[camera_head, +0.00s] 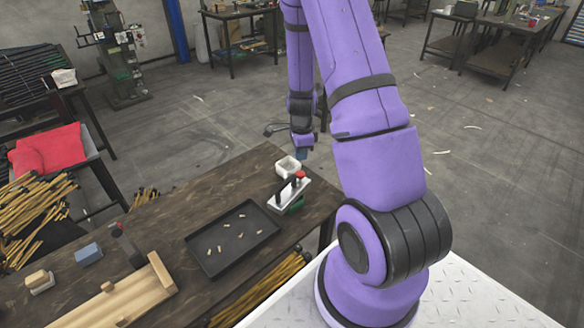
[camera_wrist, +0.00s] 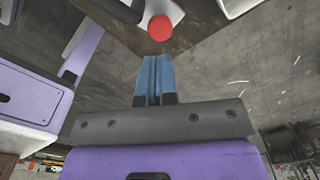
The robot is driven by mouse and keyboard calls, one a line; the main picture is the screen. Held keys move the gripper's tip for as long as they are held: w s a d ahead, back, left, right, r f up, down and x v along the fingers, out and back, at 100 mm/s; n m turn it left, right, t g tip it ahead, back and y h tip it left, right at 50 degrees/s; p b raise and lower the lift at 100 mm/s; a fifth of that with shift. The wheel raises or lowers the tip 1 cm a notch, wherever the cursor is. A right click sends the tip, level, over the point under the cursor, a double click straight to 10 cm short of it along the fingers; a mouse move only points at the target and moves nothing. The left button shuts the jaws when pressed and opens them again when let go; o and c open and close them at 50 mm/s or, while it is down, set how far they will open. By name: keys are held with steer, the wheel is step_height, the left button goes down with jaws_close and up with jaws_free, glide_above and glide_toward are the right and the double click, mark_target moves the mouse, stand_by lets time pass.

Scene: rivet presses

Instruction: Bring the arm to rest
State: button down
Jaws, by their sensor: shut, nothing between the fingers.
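My purple arm (camera_head: 365,165) rises from its base at the right of the head view, bends over at the top, and its wrist hangs down beyond the far right corner of the wooden table (camera_head: 155,225). My gripper (camera_head: 302,155) is small and partly hidden there, close to the white container and the red-topped press. In the wrist view my gripper (camera_wrist: 155,60) shows two blue fingers together, shut with nothing between them. The red knob (camera_wrist: 160,27) appears just past the fingertips, apart from them as far as I can tell.
The table holds a white container (camera_head: 288,166), a press on a white base (camera_head: 292,190), a black tray (camera_head: 232,238) with several small brass-coloured pieces, a blue block (camera_head: 88,254) and a wooden fixture (camera_head: 115,298). The floor beyond the table (camera_head: 470,170) is open.

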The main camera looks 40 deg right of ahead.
steer(key=s+a+r+n+t, duration=0.1)
steer(key=a+r+n, duration=0.55)
steer(key=r, duration=0.55)
steer(key=s+a+r+n+t, duration=0.15)
steer(key=a+r+n, duration=0.45)
steer(key=r, duration=0.6)
steer(key=s+a+r+n+t, duration=0.1)
steer(key=s+a+r+n, duration=0.3)
steer(key=s+r, duration=0.3)
steer(key=s+a+r+n+t, duration=0.1)
steer(key=s+a+r+n, duration=0.4)
steer(key=s, duration=0.5)
steer(key=shift+s+a+r+n+t, duration=0.3)
steer(key=shift+r+n, duration=0.55)
steer(key=shift+n, duration=0.4)
